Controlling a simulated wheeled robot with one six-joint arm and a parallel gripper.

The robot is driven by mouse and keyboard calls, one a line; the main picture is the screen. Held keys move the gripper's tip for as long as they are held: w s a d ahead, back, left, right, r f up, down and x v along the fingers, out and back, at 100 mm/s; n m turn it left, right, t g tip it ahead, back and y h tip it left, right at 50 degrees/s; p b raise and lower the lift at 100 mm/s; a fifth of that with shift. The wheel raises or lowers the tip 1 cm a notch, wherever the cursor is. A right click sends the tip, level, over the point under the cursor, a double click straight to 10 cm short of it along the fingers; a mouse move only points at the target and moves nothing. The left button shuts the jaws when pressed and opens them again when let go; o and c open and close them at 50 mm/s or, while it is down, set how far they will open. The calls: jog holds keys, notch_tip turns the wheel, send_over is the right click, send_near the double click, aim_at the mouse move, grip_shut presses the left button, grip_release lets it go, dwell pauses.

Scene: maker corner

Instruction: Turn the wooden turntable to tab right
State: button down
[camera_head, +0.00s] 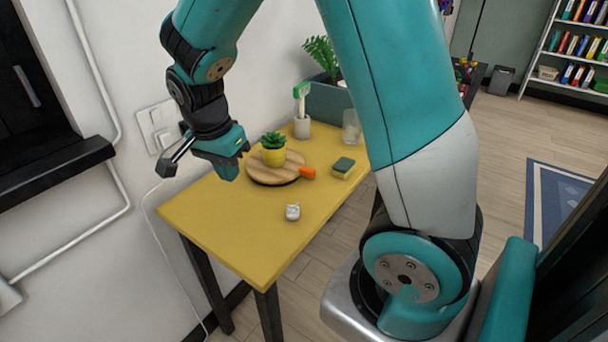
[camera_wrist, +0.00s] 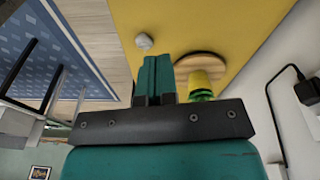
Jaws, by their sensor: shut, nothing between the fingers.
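The wooden turntable (camera_head: 266,174) is a round disc on the yellow table, with an orange tab (camera_head: 307,172) sticking out on its right side in the head view. A yellow pot with a green plant (camera_head: 273,152) stands on the disc. In the wrist view the turntable (camera_wrist: 207,63) shows in part behind my gripper, with the yellow pot (camera_wrist: 200,82) on it; the tab is hidden there. My gripper (camera_head: 240,165) is shut and empty, above the table to the left of the turntable. Its fingers also show in the wrist view (camera_wrist: 157,75).
A small white object (camera_head: 292,212) lies on the table (camera_head: 225,225) in front of the turntable. A sponge (camera_head: 343,167) lies to the right. A white cup holding a green-headed brush (camera_head: 302,125) and a clear glass (camera_head: 351,127) stand behind. The table's near left part is clear.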

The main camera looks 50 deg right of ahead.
jog(key=d+f+m+g+h, duration=0.1)
jog(key=d+f+m, duration=0.4)
jog(key=d, duration=0.2)
jog(key=d+f+m+g+h+p, duration=0.1)
jog(key=d+f+m+h, duration=0.1)
jog(key=d+f+m, duration=0.4)
jog(key=w+d+f+m+g+h+p, duration=0.1)
jog(key=d+f+m+h, duration=0.1)
jog(key=d+f+m, duration=0.4)
jog(key=shift+d, duration=1)
jog(key=shift+w+d+p, duration=0.2)
jog(key=shift+d+p, duration=0.55)
jog(key=shift+d, duration=0.5)
jog(key=shift+w+d+f, duration=0.1)
jog(key=shift+w+d, duration=0.1)
jog(key=shift+d, duration=0.6)
jog(key=shift+w+n, duration=0.15)
jog(key=shift+n, duration=0.15)
